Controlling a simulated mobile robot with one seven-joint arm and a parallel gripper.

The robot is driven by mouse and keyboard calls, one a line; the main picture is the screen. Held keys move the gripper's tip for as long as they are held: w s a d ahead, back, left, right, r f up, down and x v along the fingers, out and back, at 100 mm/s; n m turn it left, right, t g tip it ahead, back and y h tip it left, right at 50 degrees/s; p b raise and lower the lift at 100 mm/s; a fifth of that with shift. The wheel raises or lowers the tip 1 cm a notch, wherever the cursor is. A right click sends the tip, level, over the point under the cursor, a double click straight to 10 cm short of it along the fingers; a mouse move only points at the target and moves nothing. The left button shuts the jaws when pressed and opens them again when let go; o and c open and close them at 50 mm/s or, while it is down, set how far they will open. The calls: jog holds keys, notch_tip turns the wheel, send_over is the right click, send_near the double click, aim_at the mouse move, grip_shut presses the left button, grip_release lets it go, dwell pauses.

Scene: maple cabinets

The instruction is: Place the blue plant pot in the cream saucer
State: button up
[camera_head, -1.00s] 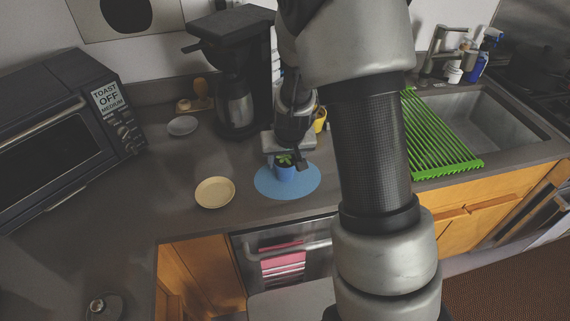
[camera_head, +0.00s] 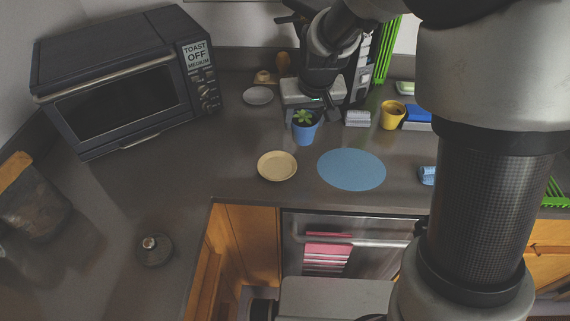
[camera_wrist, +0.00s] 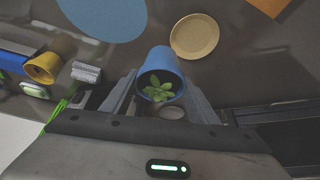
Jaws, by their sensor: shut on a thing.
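The blue plant pot (camera_head: 304,132) holds a small green plant. My gripper (camera_head: 312,112) is shut on it and holds it upright, above the counter behind the cream saucer. In the wrist view the pot (camera_wrist: 158,62) sits between the two fingers of my gripper (camera_wrist: 160,92). The cream saucer (camera_head: 277,166) lies empty on the counter, in front and a little left of the pot. It also shows in the wrist view (camera_wrist: 195,36), apart from the pot.
A blue round mat (camera_head: 352,170) lies right of the saucer. A yellow pot (camera_head: 392,114) and a grey block (camera_head: 357,118) stand behind it. A grey-white saucer (camera_head: 258,95) lies back left. The toaster oven (camera_head: 125,85) stands left.

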jog(key=s+a+n, duration=0.2)
jog(key=a, duration=0.4)
jog(key=b, duration=0.1)
send_over(277, 168)
notch_tip(277, 168, down, 5)
jog(key=shift+y, duration=0.4)
jog(key=shift+w+f, duration=0.1)
jog(key=shift+f, duration=2.2)
jog(key=shift+b, duration=0.3)
jog(key=shift+f, duration=0.2)
jog(key=o, duration=1.2)
jog(key=shift+o, duration=0.2)
